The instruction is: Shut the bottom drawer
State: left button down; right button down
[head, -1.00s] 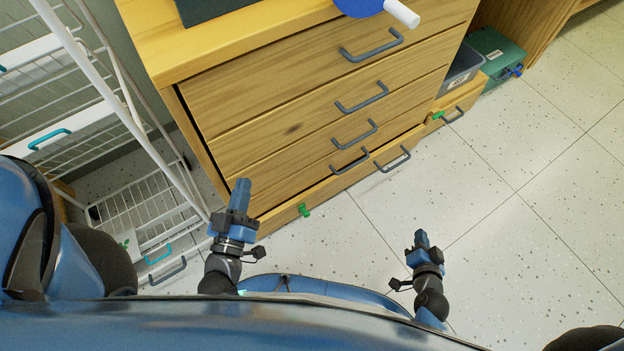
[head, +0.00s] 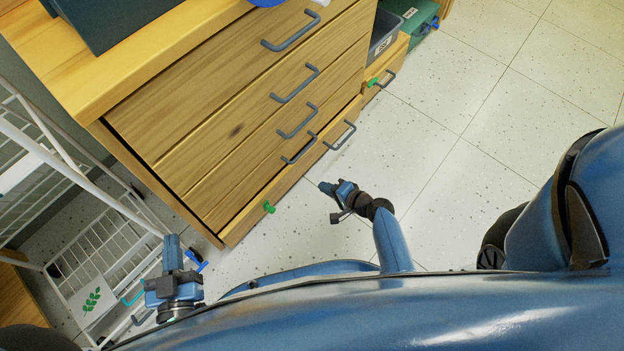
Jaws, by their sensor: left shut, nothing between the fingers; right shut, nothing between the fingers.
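The wooden drawer unit (head: 165,130) fills the upper middle of the head view, with several stacked drawers and grey bar handles. Its bottom drawer (head: 300,178) stands out a little past the fronts above it. That drawer bears a grey handle (head: 340,136) near its right end and a small green piece (head: 268,207) near its left end. My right gripper (head: 328,188) is shut and empty, apart from the drawer, over the floor in front of it. My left gripper (head: 172,245) is shut and empty, left of the unit's lower corner.
A white wire rack (head: 110,240) stands at the left, close to my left gripper. A small wooden box (head: 388,62) with a handle, a grey bin (head: 384,36) and a green case (head: 418,18) are beyond the unit. Speckled floor is clear at the right.

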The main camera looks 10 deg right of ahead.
aim_at(289, 166)
jog(key=b+x, duration=0.1)
jog(key=x, duration=0.2)
jog(key=b+x, duration=0.2)
jog(key=x, duration=0.2)
jog(key=b+x, duration=0.2)
jog(key=x, duration=0.2)
jog(key=shift+w+a+r, duration=0.3)
jog(key=shift+a, duration=0.05)
jog(key=shift+w+a, duration=0.5)
jog(key=shift+w, duration=0.2)
jog(key=shift+w+a+b, duration=0.4)
jog(key=shift+w, duration=0.2)
jog(key=shift+w+a+b, duration=0.35)
jog(key=shift+w+a, duration=0.05)
jog(key=shift+w, duration=0.15)
jog(key=shift+r, duration=0.2)
jog(key=shift+d, duration=0.1)
